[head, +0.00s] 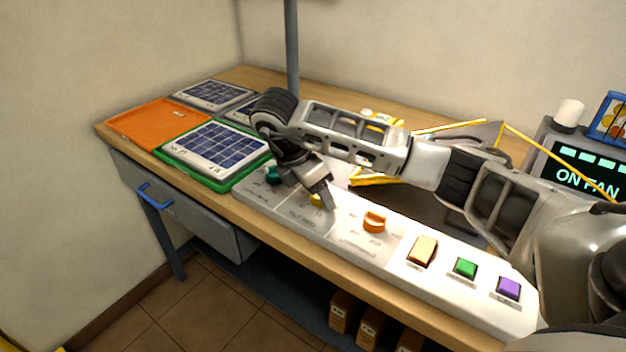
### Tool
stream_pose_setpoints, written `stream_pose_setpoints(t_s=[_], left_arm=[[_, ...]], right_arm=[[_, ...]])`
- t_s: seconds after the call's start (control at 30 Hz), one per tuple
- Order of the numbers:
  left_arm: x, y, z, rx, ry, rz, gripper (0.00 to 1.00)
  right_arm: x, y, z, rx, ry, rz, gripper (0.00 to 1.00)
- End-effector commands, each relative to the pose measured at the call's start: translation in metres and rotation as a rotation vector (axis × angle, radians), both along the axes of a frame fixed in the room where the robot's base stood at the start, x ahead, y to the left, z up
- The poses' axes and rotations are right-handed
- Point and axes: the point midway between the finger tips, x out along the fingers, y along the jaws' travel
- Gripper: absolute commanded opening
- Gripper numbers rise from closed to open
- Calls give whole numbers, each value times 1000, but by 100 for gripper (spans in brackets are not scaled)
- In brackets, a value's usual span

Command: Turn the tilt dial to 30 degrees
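A long white control panel (395,265) runs along the table's front edge. It carries a teal knob (272,175), a yellow dial (316,200) and an orange dial (375,222). Their labels are too small for me to read, so I cannot tell for sure which one is the tilt dial. My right arm reaches in from the right, and its gripper (322,196) points down at the yellow dial, partly covering it. I cannot tell whether the fingers touch the dial or how far apart they are. My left gripper is not in view.
A cream rocker switch (422,251), a green button (465,268) and a purple button (508,287) sit further right. Solar panels (218,150) and an orange tray (155,122) lie at left. A pole (291,50) stands behind. A display (585,172) reads "ON FAN".

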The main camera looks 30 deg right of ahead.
Motion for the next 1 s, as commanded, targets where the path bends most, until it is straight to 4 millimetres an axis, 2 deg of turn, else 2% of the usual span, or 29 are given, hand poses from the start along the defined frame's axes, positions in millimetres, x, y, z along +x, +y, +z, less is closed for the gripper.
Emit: stream_pose_setpoints(t_s=[0.17, 0.3, 0.5, 0.7, 0.83, 1.0], left_arm=[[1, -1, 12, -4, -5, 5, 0], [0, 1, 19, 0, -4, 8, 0], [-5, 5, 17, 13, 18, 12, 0], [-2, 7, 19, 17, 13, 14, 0], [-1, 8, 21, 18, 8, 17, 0], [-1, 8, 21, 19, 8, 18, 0]], right_arm=[[1, 6, 21, -1, -4, 3, 58], [2, 18, 51, -2, -7, 3, 58], [2, 37, 96, -2, -7, 2, 58], [2, 52, 130, -2, -5, 0, 58], [1, 58, 141, -1, -3, 0, 58], [1, 61, 147, 0, -2, -1, 58]])
